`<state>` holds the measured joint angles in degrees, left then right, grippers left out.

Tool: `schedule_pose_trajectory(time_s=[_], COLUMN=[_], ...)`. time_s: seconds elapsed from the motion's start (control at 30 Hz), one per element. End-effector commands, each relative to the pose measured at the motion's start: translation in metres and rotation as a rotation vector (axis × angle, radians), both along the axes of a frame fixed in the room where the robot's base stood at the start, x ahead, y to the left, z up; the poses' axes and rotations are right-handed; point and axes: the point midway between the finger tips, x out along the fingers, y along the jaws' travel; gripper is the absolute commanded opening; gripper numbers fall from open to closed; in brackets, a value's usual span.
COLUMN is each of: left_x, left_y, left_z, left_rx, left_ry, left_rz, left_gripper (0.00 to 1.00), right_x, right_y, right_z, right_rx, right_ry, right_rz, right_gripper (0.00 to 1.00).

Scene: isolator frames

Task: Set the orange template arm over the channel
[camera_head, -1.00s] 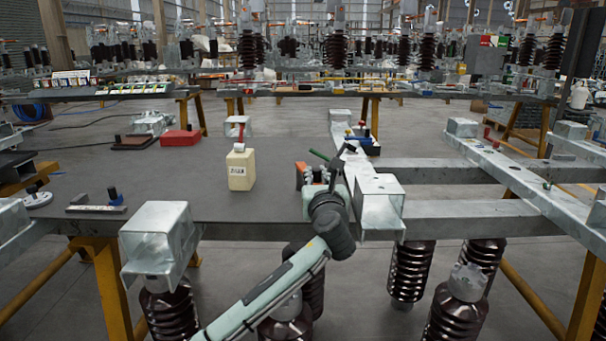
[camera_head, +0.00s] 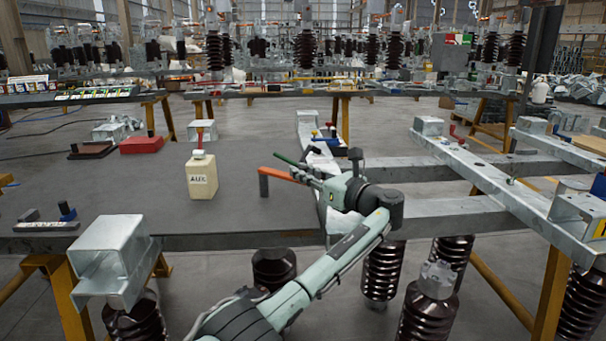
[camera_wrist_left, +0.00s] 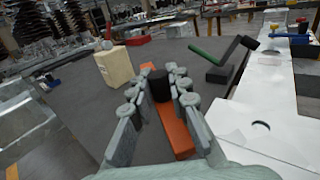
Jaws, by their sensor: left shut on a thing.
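The orange template arm (camera_head: 283,174) sticks out to the left of my left gripper (camera_head: 308,176), with a dark round post (camera_head: 263,184) at its far end. In the left wrist view the orange arm (camera_wrist_left: 178,132) lies between the fingers, and the dark post (camera_wrist_left: 159,86) stands between the fingertips. My left gripper (camera_wrist_left: 154,90) is shut on the orange template arm. The grey metal channel (camera_head: 309,134) runs away from me behind and right of the gripper; it shows at the right in the wrist view (camera_wrist_left: 266,105). My right gripper is not in view.
A cream bottle (camera_head: 202,178) with a red top stands on the dark table (camera_head: 130,190), left of the gripper. A green-handled tool (camera_head: 290,160) is beside the channel. A red box (camera_head: 141,145) lies further back. Brown insulators (camera_head: 383,270) hang below the front edge.

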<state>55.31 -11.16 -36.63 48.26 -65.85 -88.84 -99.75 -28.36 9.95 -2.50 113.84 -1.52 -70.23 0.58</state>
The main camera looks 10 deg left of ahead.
Motion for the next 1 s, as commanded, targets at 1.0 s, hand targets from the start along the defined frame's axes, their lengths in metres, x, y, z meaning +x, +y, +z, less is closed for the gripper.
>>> schedule_pose_trajectory(time_s=[1.0], left_x=[-0.007], left_y=[-0.01], left_z=[-0.001], left_rx=[-0.003], left_ry=[0.001], left_rz=[0.003], left_gripper=[0.39], right_x=[-0.003], right_y=[-0.002], right_z=[0.0], right_rx=[-0.004], right_ry=[0.004], right_rz=[0.004], right_gripper=[0.4])
